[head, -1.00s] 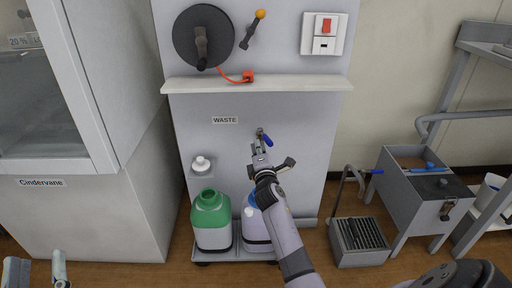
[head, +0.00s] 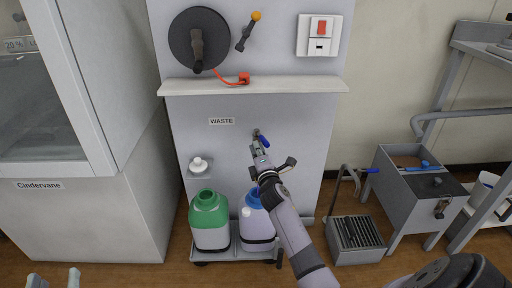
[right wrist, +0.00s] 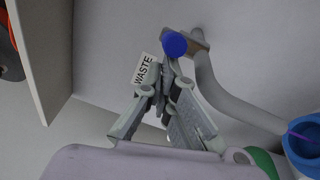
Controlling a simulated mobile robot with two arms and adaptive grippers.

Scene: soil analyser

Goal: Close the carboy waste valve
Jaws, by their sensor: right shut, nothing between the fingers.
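The waste valve is on the grey panel under the WASTE label (head: 222,121). Its blue lever (head: 265,141) slants down to the right in the head view. In the right wrist view the lever's round blue end (right wrist: 174,45) faces the camera, beside the brownish valve body (right wrist: 199,38). My right gripper (head: 256,144) is shut and empty, its tips just left of and below the lever; the wrist view shows the fingertips (right wrist: 165,72) close under the blue end, contact unclear. My left gripper (head: 55,279) is open and empty at the bottom left, partly cut off.
A green-topped carboy (head: 209,222) and a blue-capped one (head: 257,222) stand below the valve. A shelf (head: 255,87) juts out above.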

